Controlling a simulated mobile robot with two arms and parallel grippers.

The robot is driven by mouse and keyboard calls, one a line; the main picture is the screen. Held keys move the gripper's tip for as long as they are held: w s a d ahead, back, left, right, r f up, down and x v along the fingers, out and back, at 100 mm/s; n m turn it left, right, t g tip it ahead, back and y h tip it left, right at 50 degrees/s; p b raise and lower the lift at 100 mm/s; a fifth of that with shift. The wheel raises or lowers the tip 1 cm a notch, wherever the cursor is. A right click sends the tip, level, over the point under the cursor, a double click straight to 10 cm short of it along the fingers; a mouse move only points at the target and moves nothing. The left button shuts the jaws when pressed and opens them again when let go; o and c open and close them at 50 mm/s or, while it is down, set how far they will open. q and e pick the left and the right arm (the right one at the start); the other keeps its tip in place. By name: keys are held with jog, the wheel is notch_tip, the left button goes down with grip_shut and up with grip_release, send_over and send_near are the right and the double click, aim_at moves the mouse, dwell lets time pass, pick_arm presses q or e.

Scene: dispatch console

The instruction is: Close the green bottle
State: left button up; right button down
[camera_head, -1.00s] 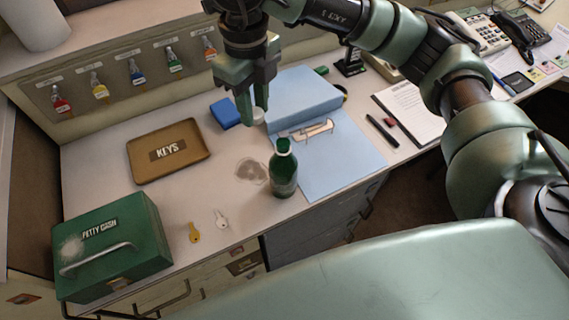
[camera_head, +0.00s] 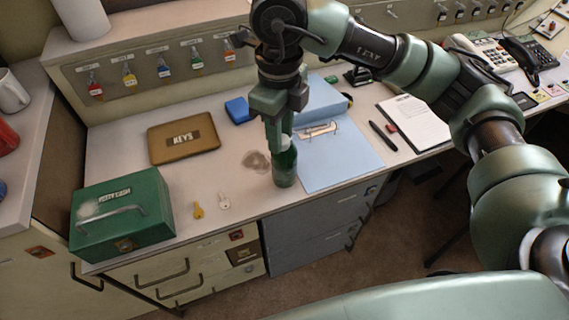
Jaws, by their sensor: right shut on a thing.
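The green bottle (camera_head: 285,170) stands upright on the white desk, at the front left edge of the blue binder. My right gripper (camera_head: 281,146) points down directly over the bottle's neck. It is shut on a small white cap (camera_head: 286,142), which shows between its fingers at the bottle's top. The fingers hide most of the neck, so I cannot tell whether the cap touches the bottle's mouth. My left gripper is not in view.
A blue binder (camera_head: 340,160) lies open behind and right of the bottle.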

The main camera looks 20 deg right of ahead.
jog(key=n, duration=0.1)
jog(key=s+n, duration=0.1)
jog(key=n, duration=0.1)
jog(key=shift+s+d+f, duration=0.15)
jog(key=shift+d+f, duration=0.25)
jog(key=s+d+f+n, duration=0.2)
jog(key=s+f+n, duration=0.1)
jog(key=n, duration=0.9)
jog(key=s+d+f+n, duration=0.2)
jog(key=s+f+n, duration=0.1)
jog(key=n, duration=0.9)
jog(key=shift+s+d+n, duration=0.15)
jog(key=shift+s+n, duration=0.25)
jog(key=shift+s, duration=0.1)
jog(key=shift+f, duration=0.1)
